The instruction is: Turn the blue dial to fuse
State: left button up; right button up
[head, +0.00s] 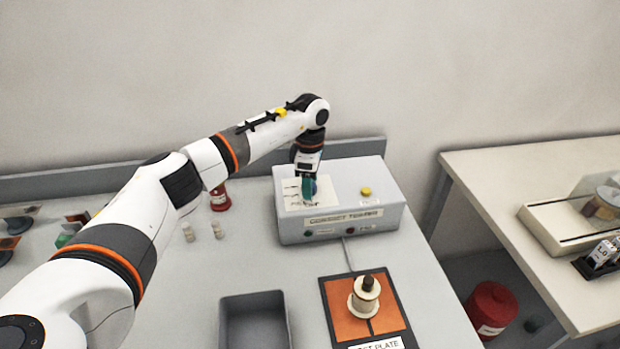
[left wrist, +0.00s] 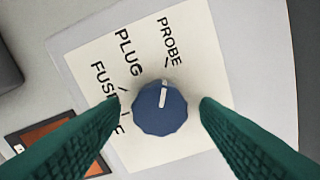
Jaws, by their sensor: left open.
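The blue dial (left wrist: 160,112) sits on a white label plate (left wrist: 205,62) printed PROBE, PLUG and FUSE; another word is partly hidden by a finger. Its white pointer mark points up toward the PROBE tick. My left gripper (left wrist: 160,103) is open, its green fingertips on either side of the dial with gaps between. In the head view my left gripper (head: 309,190) reaches down over the grey tester box (head: 365,205) and hides the dial. My right gripper is not in view.
The box has a yellow button (head: 366,191) on top. In front are an orange test plate (head: 340,303) with a white spool-like part (head: 364,300) and a dark grey bin (head: 254,322). Small cream parts (head: 217,230) and a red container (head: 220,199) stand left of the box.

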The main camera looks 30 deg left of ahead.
pick_arm(q)
jog(key=c, duration=1)
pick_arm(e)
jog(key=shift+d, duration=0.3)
pick_arm(q)
jog(key=shift+n, duration=0.3)
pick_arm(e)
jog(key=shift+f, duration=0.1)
pick_arm(q)
jog(key=n+b, duration=0.1)
jog(key=n, duration=0.2)
jog(key=n+b, duration=0.1)
jog(key=n, duration=0.3)
jog(key=shift+w, duration=0.1)
jog(key=n, duration=0.4)
jog(key=shift+a, duration=0.1)
jog(key=shift+n, duration=2.1)
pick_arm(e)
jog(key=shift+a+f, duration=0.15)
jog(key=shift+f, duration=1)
pick_arm(q)
jog(key=shift+r, duration=0.1)
